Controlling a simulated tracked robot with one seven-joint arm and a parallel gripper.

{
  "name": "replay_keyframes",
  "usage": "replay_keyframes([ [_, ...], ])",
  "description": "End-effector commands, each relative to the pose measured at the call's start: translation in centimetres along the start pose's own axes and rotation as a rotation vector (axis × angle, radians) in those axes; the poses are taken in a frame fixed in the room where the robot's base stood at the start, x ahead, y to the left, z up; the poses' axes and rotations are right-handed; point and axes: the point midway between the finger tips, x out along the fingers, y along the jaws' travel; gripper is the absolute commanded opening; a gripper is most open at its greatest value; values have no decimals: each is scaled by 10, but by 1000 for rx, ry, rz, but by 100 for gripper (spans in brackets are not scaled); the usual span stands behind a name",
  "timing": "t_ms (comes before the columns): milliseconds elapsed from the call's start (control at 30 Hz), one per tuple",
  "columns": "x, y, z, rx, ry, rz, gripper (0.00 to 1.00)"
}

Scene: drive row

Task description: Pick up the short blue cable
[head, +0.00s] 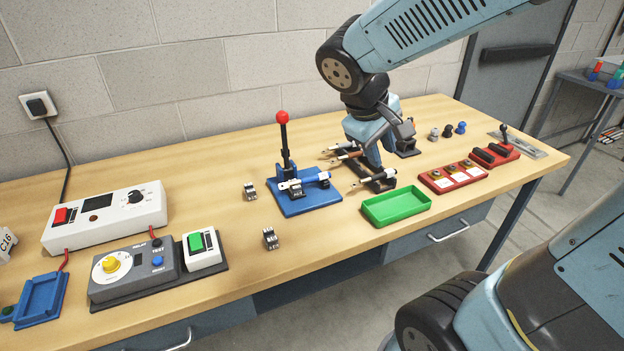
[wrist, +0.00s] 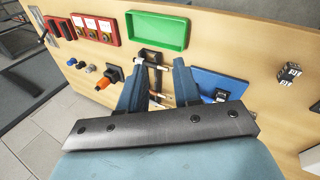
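My gripper (head: 374,165) is low over a black rack (head: 379,185), to the right of this fixture. In the wrist view my gripper (wrist: 158,68) has its fingers apart, with a gap between them. A white piece with a dark tip (head: 373,178) lies on the rack, between or just beyond the fingertips. Brownish cables (head: 346,155) lie behind it, partly hidden by my gripper.
A green tray (head: 397,207) is empty in front of the rack. A red holder (head: 453,177) and small knobs (head: 447,131) stand to the right. The red-balled lever (head: 284,140) rises at the left.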

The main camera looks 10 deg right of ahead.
Motion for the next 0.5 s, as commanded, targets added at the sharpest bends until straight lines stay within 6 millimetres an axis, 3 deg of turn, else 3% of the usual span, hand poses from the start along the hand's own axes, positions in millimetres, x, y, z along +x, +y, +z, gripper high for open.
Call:
replay_keyframes([
  [267,25,-34,-60,-327,-66,211,33],
  [500,40,-82,-115,-604,-53,406,33],
])
